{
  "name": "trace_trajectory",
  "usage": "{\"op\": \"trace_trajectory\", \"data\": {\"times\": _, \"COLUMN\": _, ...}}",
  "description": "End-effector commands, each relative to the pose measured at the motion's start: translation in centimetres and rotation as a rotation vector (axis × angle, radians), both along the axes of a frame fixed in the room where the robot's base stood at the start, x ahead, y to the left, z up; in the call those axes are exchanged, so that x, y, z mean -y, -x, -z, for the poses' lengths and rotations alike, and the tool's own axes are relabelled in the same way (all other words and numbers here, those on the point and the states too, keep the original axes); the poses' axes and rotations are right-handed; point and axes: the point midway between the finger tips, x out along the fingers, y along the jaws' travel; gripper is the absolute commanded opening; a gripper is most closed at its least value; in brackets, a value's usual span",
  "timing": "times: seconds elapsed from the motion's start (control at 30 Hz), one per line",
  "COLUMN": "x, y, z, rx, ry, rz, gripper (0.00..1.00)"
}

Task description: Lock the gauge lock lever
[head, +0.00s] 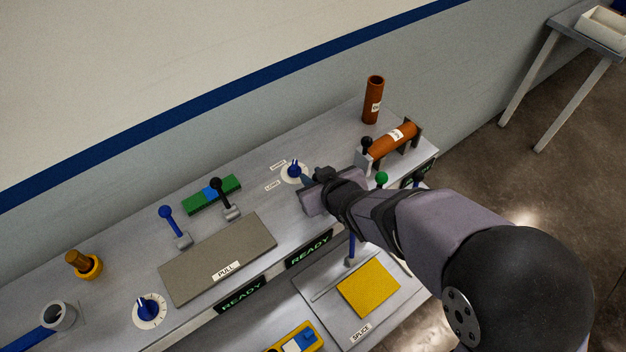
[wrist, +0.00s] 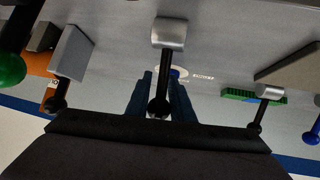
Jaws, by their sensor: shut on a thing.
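My gripper (head: 312,178) is over the rear bench, just right of a blue dial in the head view. In the wrist view its dark blue fingers (wrist: 162,100) are on either side of a lever (wrist: 165,70) with a black rod and black knob, and they are shut on it. The lever's silver base (wrist: 168,33) is fixed to the bench top. My gripper and arm hide this lever in the head view. No label shows on it, so I take it as the gauge lock lever only from the grip.
The blue dial (head: 294,170) is close to my fingers. Another black-knobbed lever (head: 220,194) stands left by a green block (head: 200,198). To the right are an orange cylinder (head: 392,140) in a cradle, a black-knobbed lever (head: 365,150) and a green knob (head: 382,178).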

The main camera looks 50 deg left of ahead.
Motion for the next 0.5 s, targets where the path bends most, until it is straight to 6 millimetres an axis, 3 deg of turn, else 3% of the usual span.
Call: {"op": "trace_trajectory", "data": {"times": 0.5, "x": 1.7, "y": -0.1, "z": -0.7, "rx": 0.002, "ry": -0.343, "rz": 0.001, "gripper": 0.0}}
